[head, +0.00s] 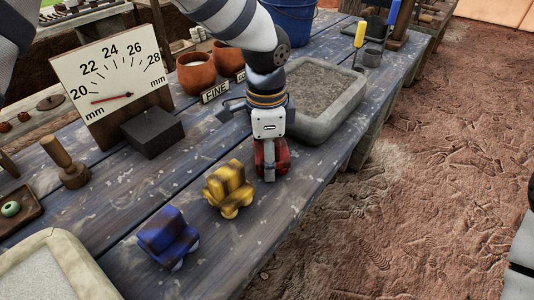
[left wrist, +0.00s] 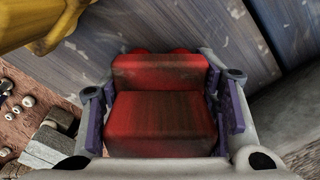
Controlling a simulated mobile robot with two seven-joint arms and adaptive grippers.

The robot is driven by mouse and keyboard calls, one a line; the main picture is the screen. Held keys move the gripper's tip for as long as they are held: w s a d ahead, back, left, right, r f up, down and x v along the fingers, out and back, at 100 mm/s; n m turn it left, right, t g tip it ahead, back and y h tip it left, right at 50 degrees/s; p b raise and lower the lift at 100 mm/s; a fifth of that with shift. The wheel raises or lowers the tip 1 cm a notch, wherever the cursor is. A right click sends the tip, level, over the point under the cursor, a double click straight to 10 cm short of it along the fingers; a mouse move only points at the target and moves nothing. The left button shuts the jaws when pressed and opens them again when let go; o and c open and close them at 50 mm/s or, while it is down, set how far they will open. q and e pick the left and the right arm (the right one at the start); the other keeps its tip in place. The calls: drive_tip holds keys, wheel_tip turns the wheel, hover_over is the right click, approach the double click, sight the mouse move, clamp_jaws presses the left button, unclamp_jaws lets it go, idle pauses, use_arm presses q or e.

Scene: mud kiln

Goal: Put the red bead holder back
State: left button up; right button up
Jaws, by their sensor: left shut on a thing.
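The red bead holder (head: 281,157) is a small stepped red block on the blue-grey plank table, near its right edge. My left gripper (head: 268,158) comes down over it from above. In the left wrist view the red holder (left wrist: 162,118) sits between the two purple-padded fingers of my left gripper (left wrist: 163,110), which are shut on it. Whether its underside touches the table is hard to tell. A yellow holder (head: 229,188) and a blue holder (head: 167,237) of like shape stand in a row to its lower left. My right gripper is not in view.
A grey stone tray (head: 318,95) lies just behind the gripper. A dial board (head: 112,75), a dark block (head: 152,131), clay pots (head: 195,73) and a FINE sign (head: 215,91) stand at the back. A pale tray (head: 60,262) is at lower left. Table right of the holders is clear.

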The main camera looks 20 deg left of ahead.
use_arm(q)
drive_tip(key=o, duration=1.4)
drive_tip(key=shift+o, duration=0.2)
wheel_tip(320, 180, up, 12)
drive_tip(key=shift+r+p, duration=0.2)
drive_tip(key=shift+p, duration=0.1)
